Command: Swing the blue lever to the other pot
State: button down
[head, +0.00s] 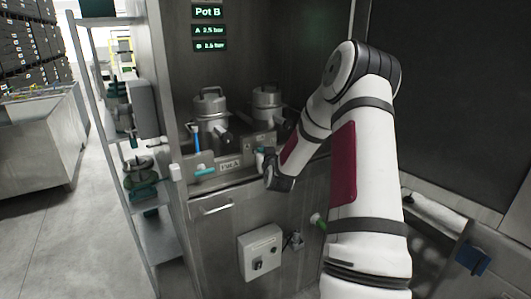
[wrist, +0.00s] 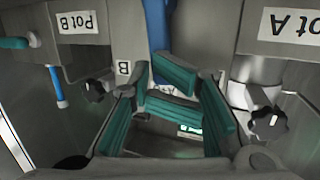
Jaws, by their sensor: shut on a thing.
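The blue lever (wrist: 157,28) shows in the wrist view as a broad blue bar running down from the top edge to the fingers. My gripper (wrist: 172,88) has its teal-padded fingers closed at the lever's end, which they partly hide. In the wrist view, upside down, the Pot B plate (wrist: 77,22) is at the left and the Pot A plate (wrist: 285,24) at the right. A small B label (wrist: 123,69) sits just left of the lever. In the head view, my gripper (head: 266,160) is at the panel below the two metal pots (head: 211,106), and I cannot make out the lever there.
Dark knobs (wrist: 268,122) sit on both sides of the fingers. A thin blue rod (head: 196,139) and a teal handle (head: 205,171) are at the panel's left. A lit Pot B sign (head: 208,12) hangs above. A shelf rack (head: 140,130) stands left.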

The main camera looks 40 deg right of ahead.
jog(key=shift+w+a+f+b, duration=0.2)
jog(key=shift+a, duration=0.45)
jog(key=shift+w+a+f+b, duration=0.15)
jog(key=shift+a+b, duration=0.05)
jog(key=shift+a, duration=0.45)
dwell(1.7)
jog(key=shift+w+a+f, duration=0.1)
jog(key=shift+a+f, duration=0.25)
jog(key=shift+a, duration=0.1)
jog(key=shift+d+r, duration=0.1)
jog(key=shift+s+d+r, duration=0.2)
jog(key=shift+d+r, duration=0.35)
jog(key=shift+r, duration=0.05)
jog(key=p+v, duration=0.4)
jog(key=v, duration=0.6)
dwell(0.3)
dwell(0.5)
